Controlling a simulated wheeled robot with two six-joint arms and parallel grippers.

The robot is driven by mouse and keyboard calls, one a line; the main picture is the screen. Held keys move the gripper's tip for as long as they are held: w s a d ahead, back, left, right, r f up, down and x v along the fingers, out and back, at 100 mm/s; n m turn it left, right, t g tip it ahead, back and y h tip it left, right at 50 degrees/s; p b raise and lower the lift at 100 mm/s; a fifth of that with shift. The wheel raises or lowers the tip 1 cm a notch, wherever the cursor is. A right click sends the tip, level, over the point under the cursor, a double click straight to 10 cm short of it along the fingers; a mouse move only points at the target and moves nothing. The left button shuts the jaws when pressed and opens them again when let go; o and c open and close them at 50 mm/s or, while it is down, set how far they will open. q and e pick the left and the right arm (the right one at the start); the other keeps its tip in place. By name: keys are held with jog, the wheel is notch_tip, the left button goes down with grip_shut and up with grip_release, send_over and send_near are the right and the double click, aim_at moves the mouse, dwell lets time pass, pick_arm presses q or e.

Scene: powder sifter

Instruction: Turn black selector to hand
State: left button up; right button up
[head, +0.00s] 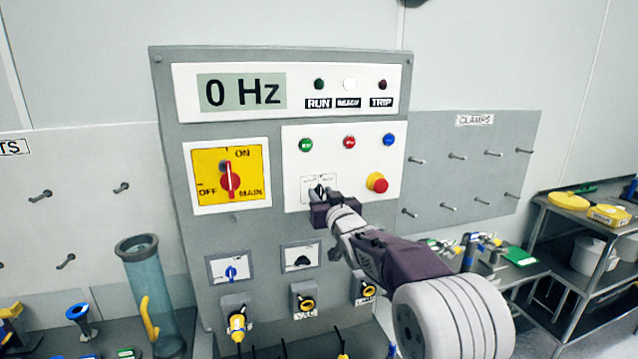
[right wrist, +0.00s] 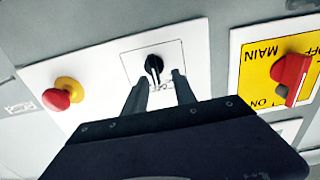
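The black selector (head: 319,191) sits on a small white plate in the white button panel, below the coloured push buttons. In the right wrist view the black selector (right wrist: 154,66) shows whole, with its plate around it. My right gripper (head: 322,200) is just in front of it in the head view. In the right wrist view my right gripper (right wrist: 158,82) has its two fingers apart, with the knob just beyond and between the tips. Nothing is between the fingers, and contact cannot be made out. The plate's lettering is too small to read. My left gripper is not in view.
A red emergency button (head: 377,183) is close right of the selector. The yellow main switch (head: 230,174) is to the left. Another black selector (head: 302,258) and a blue selector (head: 231,272) sit lower. A clear tube (head: 150,290) stands at the left.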

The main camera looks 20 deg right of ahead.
jog(key=shift+w+d+r, duration=0.1)
jog(key=shift+w+d, duration=0.05)
jog(key=shift+w, duration=0.45)
jog(key=shift+w+d, duration=0.15)
jog(key=shift+d, duration=0.25)
jog(key=shift+a, duration=0.3)
jog(key=c, duration=0.5)
grip_shut()
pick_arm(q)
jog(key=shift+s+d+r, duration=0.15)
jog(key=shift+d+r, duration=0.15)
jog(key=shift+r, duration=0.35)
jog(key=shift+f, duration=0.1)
